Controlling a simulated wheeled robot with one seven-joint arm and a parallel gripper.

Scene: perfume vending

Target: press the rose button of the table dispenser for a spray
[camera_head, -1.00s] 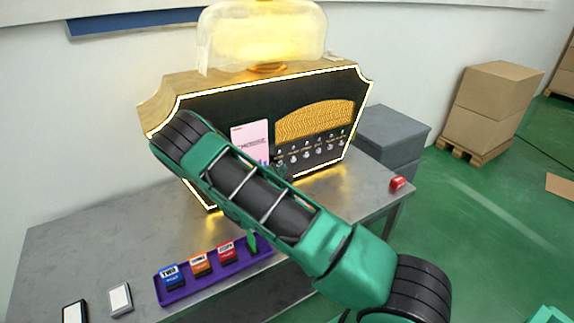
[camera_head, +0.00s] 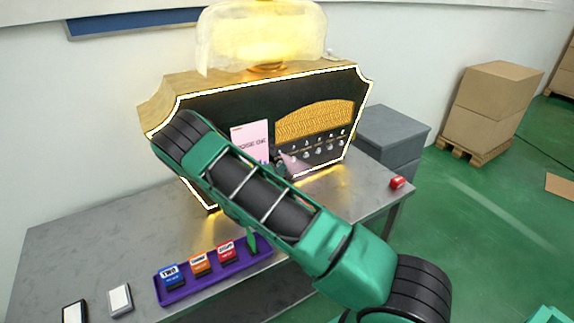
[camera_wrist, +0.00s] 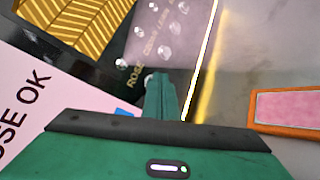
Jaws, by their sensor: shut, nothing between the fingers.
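The table dispenser (camera_head: 215,105) is a black-fronted cabinet with a glowing white edge. Its row of round silver buttons (camera_head: 318,150) sits under a gold panel. In the wrist view the label ROSE (camera_wrist: 136,75) is beside the end button (camera_wrist: 151,79). My gripper (camera_head: 280,169) is shut and empty at that end of the row. In the wrist view its fingertips (camera_wrist: 160,78) are at or very near the rose button; contact is hard to tell. The pink screen card (camera_wrist: 30,115) reads "...OSE OK". A pale pink cone (camera_head: 296,164) shows beside my gripper in the head view.
A purple tray (camera_head: 190,292) with blue, orange and red blocks lies at the table's front. A small red item (camera_head: 397,183) is near the right edge. The wrist view shows an orange-framed pink item (camera_wrist: 287,107).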

